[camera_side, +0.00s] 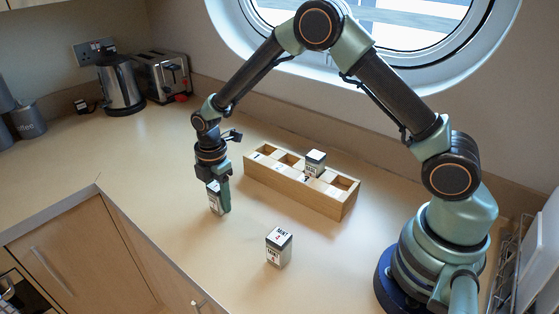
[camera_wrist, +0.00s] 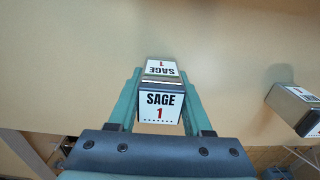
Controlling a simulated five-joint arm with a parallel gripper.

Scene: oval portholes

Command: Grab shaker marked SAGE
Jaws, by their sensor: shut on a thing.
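The SAGE shaker (camera_wrist: 160,100) is a small box with a white label reading SAGE and a red 1, and it sits between my two green fingers in the wrist view. My gripper (camera_wrist: 160,92) is shut on it. In the side view the shaker (camera_side: 213,200) is upright at or just above the counter, partly covered by my gripper (camera_side: 218,192). I cannot tell whether its base touches the counter. A shaker marked MINT (camera_side: 278,248) stands upright on the counter, to the right and nearer the side camera.
A wooden rack (camera_side: 300,188) with several compartments stands behind, holding another shaker (camera_side: 315,162). A kettle (camera_side: 120,85) and toaster (camera_side: 163,75) are at the back left. The counter's front edge (camera_side: 140,235) runs near my gripper. The counter left of my gripper is clear.

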